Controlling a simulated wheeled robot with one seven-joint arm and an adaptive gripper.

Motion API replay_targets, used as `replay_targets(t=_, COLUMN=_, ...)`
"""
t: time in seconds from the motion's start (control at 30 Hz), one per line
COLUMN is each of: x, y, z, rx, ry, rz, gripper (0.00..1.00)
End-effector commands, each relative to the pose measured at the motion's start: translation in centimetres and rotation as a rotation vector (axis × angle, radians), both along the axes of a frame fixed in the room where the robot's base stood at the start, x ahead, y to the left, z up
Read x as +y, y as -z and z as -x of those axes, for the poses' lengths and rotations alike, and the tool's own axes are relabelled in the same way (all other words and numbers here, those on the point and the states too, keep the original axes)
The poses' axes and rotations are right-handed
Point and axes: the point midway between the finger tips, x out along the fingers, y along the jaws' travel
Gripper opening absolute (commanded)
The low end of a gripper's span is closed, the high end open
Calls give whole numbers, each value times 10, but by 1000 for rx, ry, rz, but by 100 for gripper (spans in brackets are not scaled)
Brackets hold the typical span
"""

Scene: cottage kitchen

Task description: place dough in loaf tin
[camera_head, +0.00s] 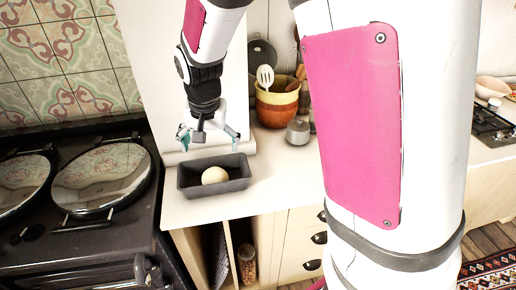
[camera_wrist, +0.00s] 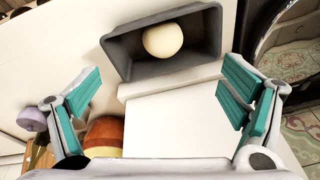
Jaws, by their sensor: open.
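The dough (camera_head: 215,175) is a pale round ball. It lies inside the dark grey rectangular loaf tin (camera_head: 186,183), which stands on the white counter beside the stove. In the wrist view the dough (camera_wrist: 163,40) sits near the middle of the tin, and the tin's rim (camera_wrist: 120,66) surrounds it. My gripper (camera_head: 208,142) is above and behind the tin, apart from the dough. In the wrist view my gripper (camera_wrist: 160,98) has its teal finger pads spread wide, with nothing between them.
A dark range with round lids (camera_head: 101,178) adjoins the counter on the left. A striped pot (camera_head: 277,101) with utensils and a small lidded grey jar (camera_head: 298,131) stand right of my gripper. My own arm hides much of the right side.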

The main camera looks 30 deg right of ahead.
Motion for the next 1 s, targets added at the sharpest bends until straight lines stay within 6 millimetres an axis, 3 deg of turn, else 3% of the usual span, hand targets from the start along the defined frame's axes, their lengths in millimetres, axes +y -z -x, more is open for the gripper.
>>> replay_targets(t=0.03, x=-2, y=-20, z=13, rx=-16, ry=-27, rz=-20, gripper=91)
replay_targets(t=0.2, x=-7, y=-69, z=60, rx=-57, ry=-148, rz=-46, gripper=91)
replay_targets(t=0.5, x=-15, y=-130, z=154, rx=-155, ry=-369, rz=8, gripper=91)
replay_targets(t=0.73, x=-18, y=-145, z=215, rx=-204, ry=-498, rz=106, gripper=91)
replay_targets(t=1.0, x=-19, y=-146, z=237, rx=-213, ry=-548, rz=156, gripper=91)
